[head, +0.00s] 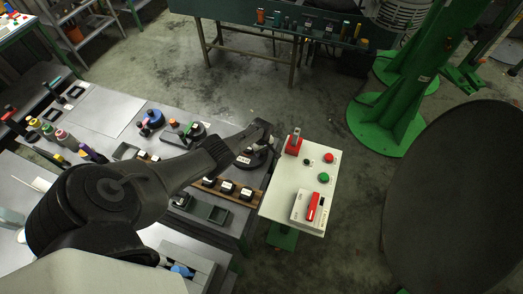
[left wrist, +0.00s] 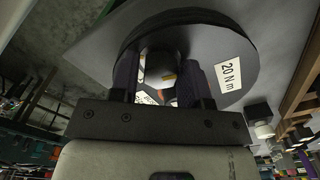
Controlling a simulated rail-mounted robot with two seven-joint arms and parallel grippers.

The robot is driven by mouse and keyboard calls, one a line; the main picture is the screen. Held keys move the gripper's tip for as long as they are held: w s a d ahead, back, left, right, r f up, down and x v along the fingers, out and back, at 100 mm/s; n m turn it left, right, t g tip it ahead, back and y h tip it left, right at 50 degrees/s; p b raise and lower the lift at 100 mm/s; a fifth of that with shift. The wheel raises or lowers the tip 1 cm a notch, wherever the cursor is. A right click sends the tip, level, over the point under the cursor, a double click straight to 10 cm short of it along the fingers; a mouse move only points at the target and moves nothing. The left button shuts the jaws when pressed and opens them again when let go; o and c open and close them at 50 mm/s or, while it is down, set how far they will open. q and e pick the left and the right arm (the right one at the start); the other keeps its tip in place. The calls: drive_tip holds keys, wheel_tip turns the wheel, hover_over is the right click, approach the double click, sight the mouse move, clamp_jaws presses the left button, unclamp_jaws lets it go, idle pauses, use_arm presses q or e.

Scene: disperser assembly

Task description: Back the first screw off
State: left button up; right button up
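My left gripper (head: 262,128) is over the right end of the workbench, at a black round piece with a white label (head: 243,159). The two fingers of my left gripper (left wrist: 161,78) stand apart, one on each side of a shiny grey rounded part (left wrist: 159,68) in front of the disc. I cannot tell whether they press on it. I cannot make out a screw in either view. My right gripper is not in view.
A white control box (head: 285,185) with red and green buttons and a red switch stands right of the bench (head: 80,112). A wooden rack (head: 235,193) with black pieces lies near the gripper. Bottles and small tools stand at the left. A green column (head: 392,105) rises behind.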

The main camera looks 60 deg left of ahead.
use_arm(q)
drive_tip(key=shift+r, duration=0.15)
drive_tip(key=shift+r+p, duration=0.35)
drive_tip(key=shift+p, duration=0.05)
wheel_tip(320, 180, up, 6)
drive_tip(key=p, duration=0.4)
wheel_tip(320, 180, up, 7)
drive_tip(key=p, duration=0.2)
drive_tip(key=shift+f, duration=0.1)
